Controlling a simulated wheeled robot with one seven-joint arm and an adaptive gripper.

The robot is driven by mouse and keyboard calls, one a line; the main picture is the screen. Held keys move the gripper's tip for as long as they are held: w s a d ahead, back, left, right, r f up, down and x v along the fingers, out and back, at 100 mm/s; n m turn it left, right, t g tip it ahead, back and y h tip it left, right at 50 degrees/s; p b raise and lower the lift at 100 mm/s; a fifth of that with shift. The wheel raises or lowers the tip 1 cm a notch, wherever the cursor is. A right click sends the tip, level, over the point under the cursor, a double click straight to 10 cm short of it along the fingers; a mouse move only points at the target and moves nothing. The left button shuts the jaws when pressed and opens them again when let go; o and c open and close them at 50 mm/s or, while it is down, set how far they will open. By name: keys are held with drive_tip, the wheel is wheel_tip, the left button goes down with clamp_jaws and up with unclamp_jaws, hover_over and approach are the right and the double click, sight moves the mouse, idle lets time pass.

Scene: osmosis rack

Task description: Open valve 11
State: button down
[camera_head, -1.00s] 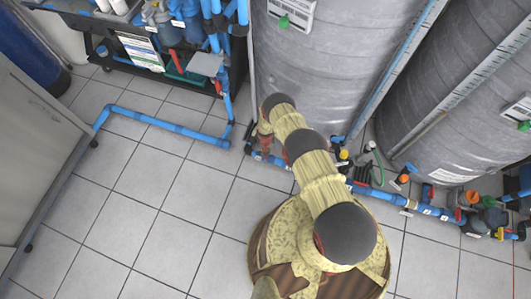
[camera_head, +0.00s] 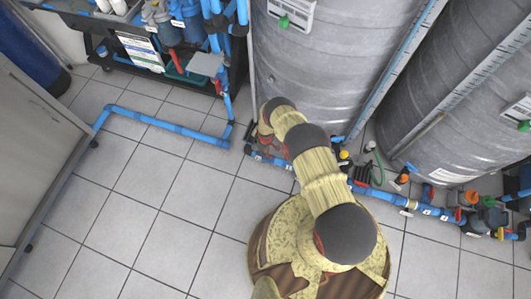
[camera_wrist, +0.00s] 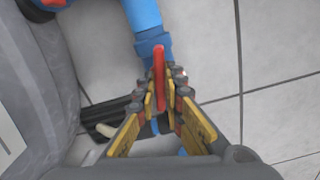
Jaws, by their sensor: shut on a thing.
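In the wrist view, a red valve handle (camera_wrist: 158,72) stands up from a blue pipe fitting (camera_wrist: 152,44). My gripper (camera_wrist: 166,88), with yellow pads on dark fingers, is shut on the lower part of this handle. No number shows on the valve, so I cannot tell from the frames which valve it is. In the head view my arm reaches down to the blue pipe (camera_head: 268,158) at the foot of the near grey tank (camera_head: 335,70). My arm hides the gripper and the handle there.
A second grey tank (camera_head: 455,90) stands to the right. More pipes and valves (camera_head: 470,210) run along the floor there. A rack with blue plumbing (camera_head: 185,35) stands at the back left and a grey cabinet (camera_head: 35,150) at the left.

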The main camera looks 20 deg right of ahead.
drive_tip(key=shift+n, duration=1.5)
drive_tip(key=c, duration=1.9)
unclamp_jaws()
drive_tip(key=shift+r, duration=0.1)
wheel_tip(320, 180, up, 12)
